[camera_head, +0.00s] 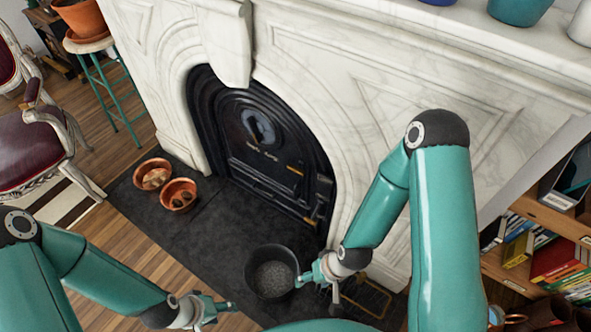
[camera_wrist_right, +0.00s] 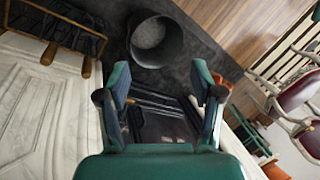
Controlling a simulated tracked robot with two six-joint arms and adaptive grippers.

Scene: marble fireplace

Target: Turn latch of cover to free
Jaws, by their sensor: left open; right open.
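The black arched cover (camera_head: 240,140) closes the marble fireplace opening. Small brass-coloured pieces show on its right side, one higher (camera_head: 295,170) and one lower (camera_head: 312,217); I cannot tell for sure which is the latch. My right gripper (camera_head: 306,276) is open and empty, in front of the cover's lower right and beside the bucket. In the right wrist view, its two spread fingers (camera_wrist_right: 161,88) frame part of the dark cover (camera_wrist_right: 160,126), apart from it. My left gripper (camera_head: 224,306) is open and empty, low over the floor, left of the bucket.
A black bucket (camera_head: 253,279) with grey contents stands on the dark hearth (camera_head: 205,235). Two terracotta pots (camera_head: 179,196) stand at the hearth's left. A wire rack with wooden handles (camera_wrist_right: 60,28) lies near the marble. A bookshelf (camera_head: 545,235) is at right, a chair (camera_head: 35,150) at left.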

